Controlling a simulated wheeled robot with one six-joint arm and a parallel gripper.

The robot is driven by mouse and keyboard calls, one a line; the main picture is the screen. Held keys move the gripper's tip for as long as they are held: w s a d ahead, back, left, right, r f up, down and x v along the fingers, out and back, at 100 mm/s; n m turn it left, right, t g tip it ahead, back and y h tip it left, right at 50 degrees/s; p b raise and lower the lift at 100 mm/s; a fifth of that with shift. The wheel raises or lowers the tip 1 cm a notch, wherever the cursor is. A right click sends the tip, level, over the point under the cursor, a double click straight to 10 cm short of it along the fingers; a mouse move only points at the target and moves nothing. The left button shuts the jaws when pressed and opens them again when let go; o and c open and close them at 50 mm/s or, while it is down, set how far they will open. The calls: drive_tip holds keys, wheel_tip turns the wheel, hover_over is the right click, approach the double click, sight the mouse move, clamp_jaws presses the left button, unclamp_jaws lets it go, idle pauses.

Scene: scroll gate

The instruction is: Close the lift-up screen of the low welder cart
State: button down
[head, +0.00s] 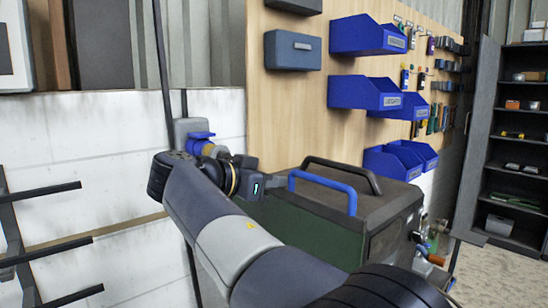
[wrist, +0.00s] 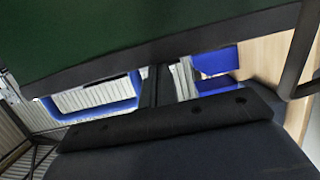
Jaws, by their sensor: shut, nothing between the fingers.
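The welder cart (head: 372,215) stands low at the centre right in the head view, with a grey top and a dark green side. A blue handle (head: 330,186) arches over its near left edge, and a black handle (head: 345,172) stands behind it. My gripper (head: 280,184) is shut and empty, close to the left end of the blue handle; contact cannot be told. In the wrist view a dark green panel (wrist: 130,30) fills the top, and the blue handle (wrist: 95,108) shows at left. Which panel is the screen, and how far it is raised, is unclear.
A wooden tool board (head: 290,105) with blue bins (head: 368,37) rises behind the cart. A black rack (head: 45,240) stands at left by a white wall. Dark shelves (head: 515,140) stand at right, with open floor (head: 490,270) before them.

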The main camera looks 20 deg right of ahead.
wheel_tip(320, 180, down, 31)
drive_tip(key=b, duration=2.6)
drive_tip(key=shift+b, duration=0.4)
drive_tip(key=shift+f, duration=0.15)
drive_tip(key=p+v, duration=0.2)
drive_tip(key=v, duration=0.9)
drive_tip(key=shift+r, duration=0.4)
drive_tip(key=shift+d, duration=0.1)
drive_tip(key=b+x, duration=0.1)
drive_tip(key=x, duration=0.9)
drive_tip(key=shift+f+b, duration=0.15)
drive_tip(key=shift+b, duration=0.25)
